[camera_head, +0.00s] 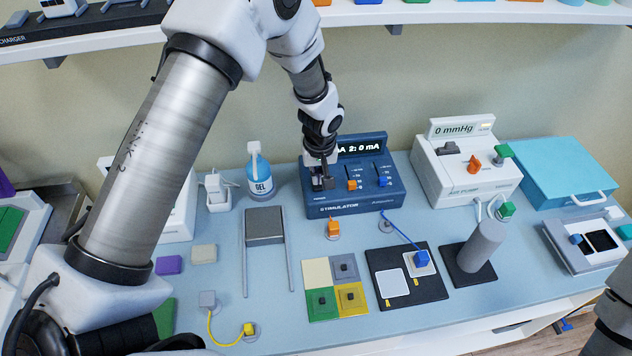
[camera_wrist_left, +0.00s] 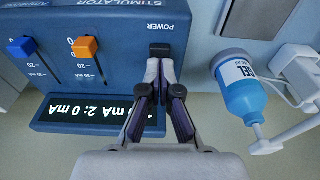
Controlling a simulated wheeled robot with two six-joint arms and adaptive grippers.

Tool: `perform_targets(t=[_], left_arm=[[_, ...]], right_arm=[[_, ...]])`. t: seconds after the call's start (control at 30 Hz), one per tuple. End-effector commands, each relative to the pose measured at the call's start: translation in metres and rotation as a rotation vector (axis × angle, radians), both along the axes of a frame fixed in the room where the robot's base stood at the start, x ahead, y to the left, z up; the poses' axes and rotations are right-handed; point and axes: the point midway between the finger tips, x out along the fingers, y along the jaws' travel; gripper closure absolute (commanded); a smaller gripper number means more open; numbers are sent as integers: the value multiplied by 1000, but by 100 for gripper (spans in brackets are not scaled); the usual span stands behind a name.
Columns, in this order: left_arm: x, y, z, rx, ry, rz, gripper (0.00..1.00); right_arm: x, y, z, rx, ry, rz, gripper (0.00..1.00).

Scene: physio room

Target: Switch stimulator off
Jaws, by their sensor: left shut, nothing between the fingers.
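The stimulator (camera_head: 345,202) is a dark blue box on the light blue table, with a lit display (camera_head: 362,148) whose visible part reads "2: 0 mA". Its orange slider (camera_head: 352,185) and blue slider (camera_head: 383,181) stand on the front panel. My left gripper (camera_head: 322,182) is over the panel's left part, shut and empty. In the wrist view, its fingertips (camera_wrist_left: 159,68) are at the dark power switch (camera_wrist_left: 160,50), under the word POWER. They look very close to or touching the switch; I cannot tell which. The switch's position is unclear. My right gripper is out of view.
A blue gel bottle (camera_head: 259,172) stands just left of the stimulator. A white pump unit (camera_head: 463,165) stands to its right, reading "0 mmHg". Coloured pads (camera_head: 336,288) and a black electrode mat (camera_head: 432,290) lie in front. A shelf (camera_head: 430,14) runs above.

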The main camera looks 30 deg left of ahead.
Motion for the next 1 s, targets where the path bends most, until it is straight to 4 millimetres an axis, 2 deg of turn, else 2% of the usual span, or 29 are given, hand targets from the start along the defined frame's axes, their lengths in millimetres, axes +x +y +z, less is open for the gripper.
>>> perform_targets(t=[1.0], left_arm=[[0, 0, -9, 0, 0, 0, 100]], right_arm=[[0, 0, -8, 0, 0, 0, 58]])
